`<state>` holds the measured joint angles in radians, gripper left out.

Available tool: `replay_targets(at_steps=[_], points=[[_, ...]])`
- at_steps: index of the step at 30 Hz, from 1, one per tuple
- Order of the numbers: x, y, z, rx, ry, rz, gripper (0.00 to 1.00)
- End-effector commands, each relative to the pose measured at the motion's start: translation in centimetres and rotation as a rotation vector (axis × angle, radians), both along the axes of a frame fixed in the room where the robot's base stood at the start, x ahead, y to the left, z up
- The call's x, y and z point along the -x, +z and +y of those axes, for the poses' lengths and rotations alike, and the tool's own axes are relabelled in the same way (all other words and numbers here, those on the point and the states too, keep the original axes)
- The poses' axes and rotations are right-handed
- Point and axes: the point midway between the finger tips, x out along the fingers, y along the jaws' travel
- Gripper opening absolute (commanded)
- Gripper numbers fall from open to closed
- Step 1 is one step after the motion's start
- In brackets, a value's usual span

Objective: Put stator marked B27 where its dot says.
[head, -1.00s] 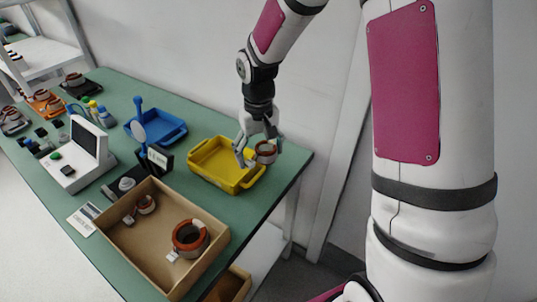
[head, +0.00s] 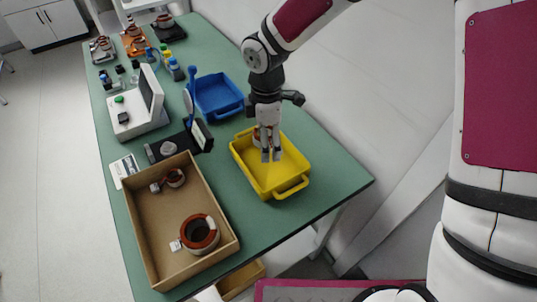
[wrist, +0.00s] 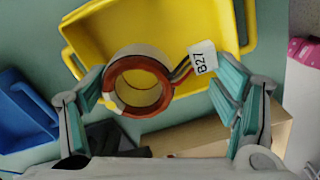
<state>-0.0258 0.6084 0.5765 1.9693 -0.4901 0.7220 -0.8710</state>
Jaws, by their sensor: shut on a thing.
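The stator marked B27 (wrist: 137,82) is a pale ring with a copper-brown winding, a white patch at its lower left and leads to a white tag (wrist: 203,58) reading B27. In the wrist view it sits between the fingers of my gripper (wrist: 165,100), which is shut on it. In the head view my gripper (head: 268,152) points down over the yellow tray (head: 285,188), with the stator (head: 257,137) partly hidden behind the fingers. I cannot tell whether the stator touches the tray floor.
A blue tray (head: 240,105) stands behind the yellow one. A cardboard box (head: 160,225) with two stators is at the front left. A white device with a screen (head: 140,118), a dark stand (head: 197,137) and small bottles (head: 170,65) are left. Further stators lie on small trays far back.

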Motion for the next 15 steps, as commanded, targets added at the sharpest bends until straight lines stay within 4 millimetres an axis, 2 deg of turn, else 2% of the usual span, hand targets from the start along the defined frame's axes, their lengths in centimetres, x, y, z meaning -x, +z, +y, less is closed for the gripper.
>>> replay_targets(at_steps=[1, 4, 11, 15], points=[[0.0, -1.1, 0.0, 0.002, 0.001, 0.003, 0.4], [0.0, -2.7, 0.0, 0.0, -0.001, 0.002, 0.4], [-0.1, -4.3, 0.0, 0.0, -0.004, 0.0, 0.4], [0.0, -6.0, 0.0, 0.0, -0.003, 0.002, 0.4]])
